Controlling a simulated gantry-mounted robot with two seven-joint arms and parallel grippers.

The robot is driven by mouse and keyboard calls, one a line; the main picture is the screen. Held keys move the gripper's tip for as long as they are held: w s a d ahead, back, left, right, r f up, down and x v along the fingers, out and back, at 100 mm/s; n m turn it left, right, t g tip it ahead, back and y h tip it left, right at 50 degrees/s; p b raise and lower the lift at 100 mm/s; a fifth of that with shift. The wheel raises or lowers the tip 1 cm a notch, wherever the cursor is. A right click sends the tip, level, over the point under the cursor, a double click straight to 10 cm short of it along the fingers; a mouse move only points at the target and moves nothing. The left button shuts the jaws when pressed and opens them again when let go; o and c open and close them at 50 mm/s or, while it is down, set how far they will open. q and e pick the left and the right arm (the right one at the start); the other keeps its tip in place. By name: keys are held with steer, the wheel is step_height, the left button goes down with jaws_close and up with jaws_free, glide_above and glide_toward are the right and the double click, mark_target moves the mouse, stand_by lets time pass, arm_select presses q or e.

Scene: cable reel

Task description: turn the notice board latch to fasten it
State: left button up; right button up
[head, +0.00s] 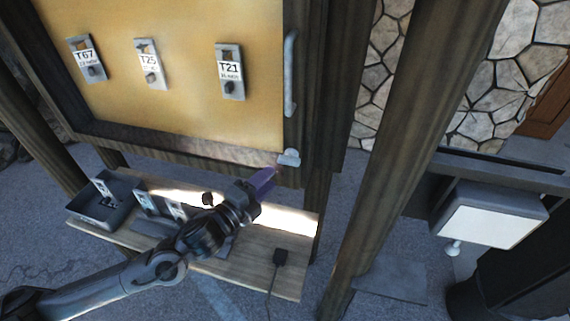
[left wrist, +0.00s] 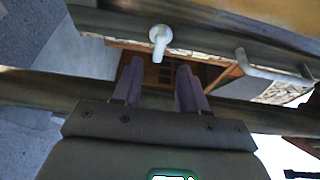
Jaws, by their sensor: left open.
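The notice board (head: 180,105) has a yellow panel in a dark wooden frame. Its pale grey latch (head: 289,158) sits on the lower right corner of the frame. In the left wrist view the latch (left wrist: 160,40) has a round hub with a short lever, ahead of the gap between my fingers. My left gripper (head: 268,178) is just below and left of the latch in the head view. In the left wrist view its two purple fingers (left wrist: 158,82) are apart with nothing between them. I see no contact with the latch. My right gripper is not in view.
A grey handle (head: 290,75) runs up the frame's right edge, above the latch. Three tagged holders, T67 (head: 87,58), T25 (head: 151,64) and T21 (head: 229,72), are on the board. A wooden shelf (head: 285,225) below carries a tray (head: 88,212). A thick post (head: 400,150) stands right.

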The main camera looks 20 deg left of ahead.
mark_target(286, 164)
arm_select(q)
steer(key=p+x, duration=0.1)
steer(key=x, duration=0.6)
steer(key=shift+w+d, duration=0.15)
steer(key=shift+w, duration=0.2)
jaws_close()
